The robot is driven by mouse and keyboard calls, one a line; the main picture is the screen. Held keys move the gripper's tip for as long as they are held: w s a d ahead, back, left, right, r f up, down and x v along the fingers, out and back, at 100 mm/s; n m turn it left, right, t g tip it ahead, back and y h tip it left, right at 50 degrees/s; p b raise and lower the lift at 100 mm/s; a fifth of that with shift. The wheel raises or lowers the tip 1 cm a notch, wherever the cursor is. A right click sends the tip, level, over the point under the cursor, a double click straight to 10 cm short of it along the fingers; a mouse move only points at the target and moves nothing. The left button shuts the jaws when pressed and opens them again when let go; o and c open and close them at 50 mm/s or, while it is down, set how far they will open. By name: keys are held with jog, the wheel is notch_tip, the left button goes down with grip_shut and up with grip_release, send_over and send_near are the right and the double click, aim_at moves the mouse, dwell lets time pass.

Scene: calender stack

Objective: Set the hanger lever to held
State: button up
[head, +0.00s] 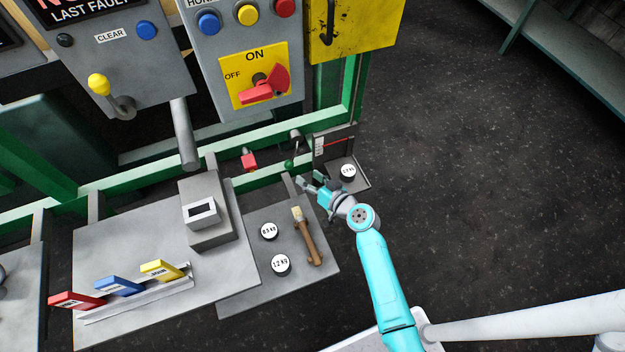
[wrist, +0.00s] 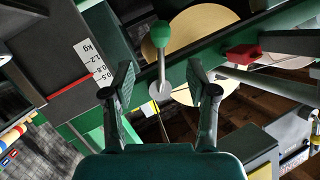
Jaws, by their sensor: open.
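A lever with a green knob (head: 289,163), which I take for the hanger lever, stands at the green frame rail beside the dark scale panel. In the wrist view its green knob (wrist: 161,33) points up from a light shaft and round pivot. My gripper (head: 310,183) is open and empty, just in front of the lever. In the wrist view my two fingers (wrist: 163,88) stand either side of the lever's lower shaft and pivot, with gaps on both sides. The knob is beyond the fingertips. I see no held marking.
A dark panel with a kg scale (wrist: 88,62) and red line is left of my fingers in the wrist view. A red block (head: 249,161) is left of the lever. A weight (head: 348,172) sits right of my gripper. A brush (head: 307,237) lies on the shelf.

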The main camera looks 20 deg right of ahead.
jog(key=shift+s+d+r, duration=0.15)
jog(key=shift+s+r, duration=0.05)
jog(key=shift+s, duration=0.3)
